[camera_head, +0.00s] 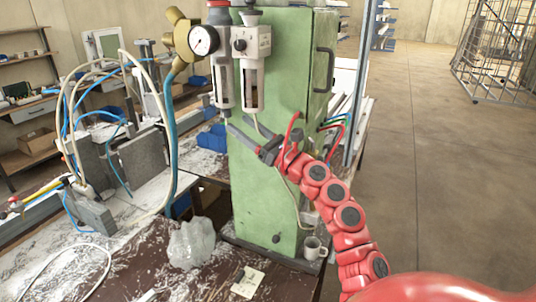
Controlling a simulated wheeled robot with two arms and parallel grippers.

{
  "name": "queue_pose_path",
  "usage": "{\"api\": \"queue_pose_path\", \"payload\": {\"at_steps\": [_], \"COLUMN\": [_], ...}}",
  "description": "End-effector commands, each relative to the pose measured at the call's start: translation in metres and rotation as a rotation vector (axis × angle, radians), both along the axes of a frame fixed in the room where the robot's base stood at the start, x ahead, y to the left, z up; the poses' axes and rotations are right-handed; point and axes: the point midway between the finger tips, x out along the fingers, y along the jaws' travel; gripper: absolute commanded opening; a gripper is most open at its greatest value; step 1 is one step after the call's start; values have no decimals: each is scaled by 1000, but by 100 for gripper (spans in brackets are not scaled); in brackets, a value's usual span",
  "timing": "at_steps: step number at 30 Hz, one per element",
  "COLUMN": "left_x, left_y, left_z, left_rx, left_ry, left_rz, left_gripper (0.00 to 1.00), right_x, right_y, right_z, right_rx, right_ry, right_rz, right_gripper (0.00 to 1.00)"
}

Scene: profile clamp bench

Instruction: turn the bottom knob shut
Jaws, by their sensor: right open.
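A green cabinet (262,195) stands upright in the middle of the head view. A small dark round knob (276,238) sits low on its front face; I cannot tell if it is the task's bottom knob, or how it is turned. Two filter units (222,80) (252,82) hang at the cabinet's upper front, with a gauge (204,40) on their left. My right gripper (243,122) is open and empty, its fingers pointing up and left just below the filter units. It is well above the small dark knob. My left gripper is out of view.
A brass fitting (181,34) with a blue hose (172,125) hangs left of the gauge. Open floor (430,165) lies at the right.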

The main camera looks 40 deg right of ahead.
Motion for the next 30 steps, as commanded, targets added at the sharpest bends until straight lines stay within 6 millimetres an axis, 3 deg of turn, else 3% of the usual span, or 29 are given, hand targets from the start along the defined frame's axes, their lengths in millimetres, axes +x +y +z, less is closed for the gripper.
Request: {"api": "queue_pose_path", "payload": {"at_steps": [1,6,12,30], "left_x": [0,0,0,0], "left_y": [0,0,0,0], "left_z": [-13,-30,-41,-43], "left_rx": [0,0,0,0], "left_ry": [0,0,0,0], "left_rz": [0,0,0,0], "left_gripper": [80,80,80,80], "right_x": [-12,-44,-68,-74], "right_y": [-4,-12,-18,-19], "right_z": [-11,-23,-30,-30], "right_rx": [-4,-4,-1,-1], "right_ry": [-1,-2,-2,-2], "right_rz": [-3,-3,-3,1], "right_gripper": [65,65,65,65]}}
